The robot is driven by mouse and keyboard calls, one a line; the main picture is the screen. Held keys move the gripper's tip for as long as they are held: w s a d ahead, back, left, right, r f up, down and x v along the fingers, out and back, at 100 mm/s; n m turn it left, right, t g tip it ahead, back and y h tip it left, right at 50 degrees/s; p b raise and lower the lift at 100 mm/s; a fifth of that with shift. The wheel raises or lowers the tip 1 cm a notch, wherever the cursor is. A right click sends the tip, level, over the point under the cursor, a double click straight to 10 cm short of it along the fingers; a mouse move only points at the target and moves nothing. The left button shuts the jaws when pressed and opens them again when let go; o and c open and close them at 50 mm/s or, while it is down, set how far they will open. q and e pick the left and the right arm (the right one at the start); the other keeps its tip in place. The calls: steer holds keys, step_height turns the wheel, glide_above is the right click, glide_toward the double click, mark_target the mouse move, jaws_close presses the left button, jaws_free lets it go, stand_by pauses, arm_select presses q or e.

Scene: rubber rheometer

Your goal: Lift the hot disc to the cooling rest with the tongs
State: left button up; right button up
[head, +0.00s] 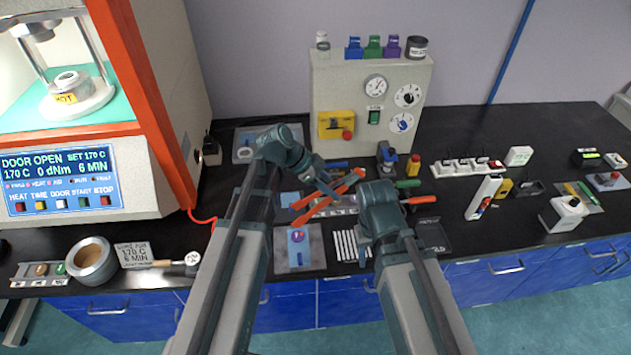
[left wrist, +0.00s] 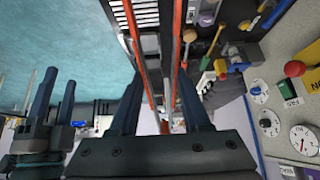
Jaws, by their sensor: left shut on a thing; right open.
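My left gripper (head: 330,188) is shut on the orange tongs (head: 305,216), held above the bench right of the machine. In the left wrist view the two orange arms of the tongs (left wrist: 135,45) run away between my left fingers (left wrist: 158,85). My right gripper (left wrist: 54,97) is open and empty at the left of that view; in the head view its wrist largely hides it. A ring-shaped part with a yellow HOT label (head: 65,98) sits on the lower platen inside the open machine; I cannot make out the disc itself. A white slatted rack (head: 348,246), possibly the cooling rest, lies below the tongs.
The rheometer's orange frame (head: 150,95) and display housing (head: 65,180) stand at left. A gauge box (head: 345,90) stands behind the tongs. A grey mat (head: 297,262) lies beside the rack. A metal cup (head: 91,262) is front left. Small tools crowd the right bench.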

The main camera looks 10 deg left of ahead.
arm_select(q)
steer(key=shift+f, duration=0.1)
stand_by(0.3)
step_height(320, 180, down, 10)
steer(key=b, duration=1)
steer(key=shift+c, duration=0.2)
jaws_close()
